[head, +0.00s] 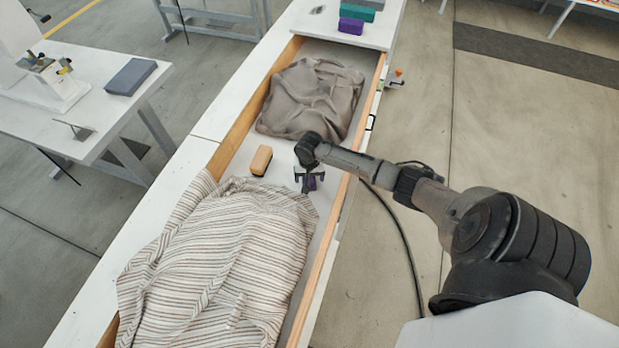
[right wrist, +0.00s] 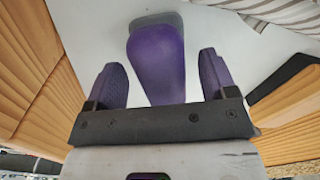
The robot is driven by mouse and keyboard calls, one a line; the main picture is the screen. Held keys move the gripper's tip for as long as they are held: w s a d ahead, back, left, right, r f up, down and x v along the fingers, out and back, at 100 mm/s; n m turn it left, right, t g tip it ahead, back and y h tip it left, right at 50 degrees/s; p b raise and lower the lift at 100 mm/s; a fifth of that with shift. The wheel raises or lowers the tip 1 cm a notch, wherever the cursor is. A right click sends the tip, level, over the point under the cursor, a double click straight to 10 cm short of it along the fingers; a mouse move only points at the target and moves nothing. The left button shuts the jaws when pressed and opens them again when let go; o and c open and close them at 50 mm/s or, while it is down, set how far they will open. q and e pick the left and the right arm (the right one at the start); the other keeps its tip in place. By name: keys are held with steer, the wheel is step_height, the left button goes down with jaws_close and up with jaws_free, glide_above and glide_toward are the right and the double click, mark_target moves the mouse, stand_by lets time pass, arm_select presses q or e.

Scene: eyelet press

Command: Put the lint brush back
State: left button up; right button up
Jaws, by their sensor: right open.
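A purple object with a grey-green far end, seemingly the lint brush (right wrist: 157,55), lies on the white floor of the long open drawer. In the head view only a small purple patch (head: 312,184) shows under my right gripper (head: 308,178). In the right wrist view the right gripper (right wrist: 158,82) is open. The narrower part of the purple object lies between its two fingers, with gaps at both sides. I cannot tell its exact height above the drawer floor. My left gripper is not in view.
A tan block with a dark underside (head: 261,160) lies left of the gripper. A striped cloth (head: 215,265) fills the near drawer, and a grey-brown cloth (head: 312,98) the far part. Wooden walls (head: 335,215) edge the drawer. Purple (head: 351,26) and green (head: 357,12) blocks sit beyond.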

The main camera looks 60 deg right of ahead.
step_height(320, 180, up, 10)
steer(key=shift+r+p, duration=0.1)
steer(key=shift+p, duration=1.15)
